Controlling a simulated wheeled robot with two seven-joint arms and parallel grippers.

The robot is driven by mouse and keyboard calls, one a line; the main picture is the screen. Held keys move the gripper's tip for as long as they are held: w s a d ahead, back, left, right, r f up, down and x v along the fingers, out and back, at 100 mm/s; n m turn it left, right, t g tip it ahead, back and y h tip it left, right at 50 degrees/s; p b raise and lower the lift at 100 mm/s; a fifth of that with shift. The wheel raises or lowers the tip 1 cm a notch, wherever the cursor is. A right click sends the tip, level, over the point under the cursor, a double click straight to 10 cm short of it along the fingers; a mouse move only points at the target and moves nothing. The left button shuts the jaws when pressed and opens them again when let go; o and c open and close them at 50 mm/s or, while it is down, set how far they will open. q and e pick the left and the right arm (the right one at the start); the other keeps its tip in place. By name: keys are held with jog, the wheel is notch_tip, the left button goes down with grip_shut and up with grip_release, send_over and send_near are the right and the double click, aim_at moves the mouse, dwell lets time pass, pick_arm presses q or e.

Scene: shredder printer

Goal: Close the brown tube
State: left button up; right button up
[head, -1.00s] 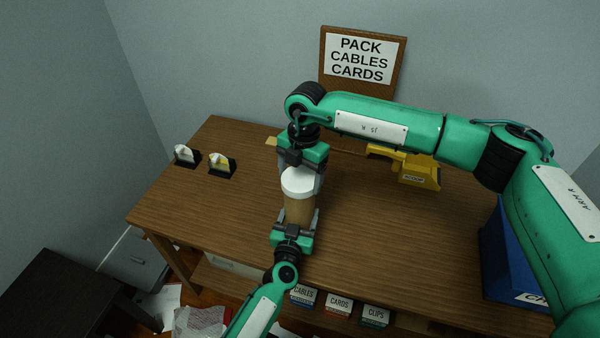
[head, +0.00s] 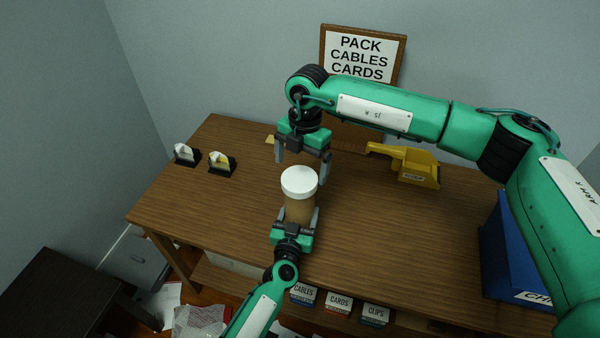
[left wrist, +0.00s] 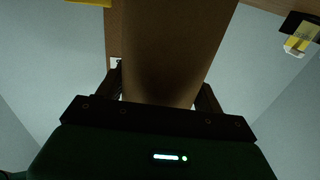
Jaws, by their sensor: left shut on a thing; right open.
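The brown tube (head: 298,211) stands roughly upright over the middle of the table in the head view, with a white cap (head: 299,181) on its top. My left gripper (head: 296,219) is shut on the tube's lower part from the near side. In the left wrist view the brown tube (left wrist: 168,50) fills the middle between the fingers. My right gripper (head: 301,168) is open and empty, just behind and above the cap, apart from it. Whether the cap is fully seated cannot be told.
A yellow tool (head: 408,166) lies at the back right of the wooden table (head: 190,225). Two small black holders (head: 221,165) stand at the left. A blue bin (head: 510,260) is at the right. Labelled boxes (head: 339,302) sit below the front edge. A framed sign (head: 361,58) stands behind.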

notch_tip(320, 180, up, 8)
jog(key=shift+w+d, duration=0.3)
jog(key=shift+w, duration=0.1)
pick_arm(q)
jog(key=o, duration=1.4)
jog(key=shift+o, duration=0.2)
jog(key=shift+s, duration=0.1)
jog(key=b+v, duration=0.1)
jog(key=v, duration=1.2)
jog(key=shift+s, duration=0.3)
pick_arm(e)
jog(key=shift+f, duration=0.65)
pick_arm(q)
jog(key=shift+a+f, duration=0.1)
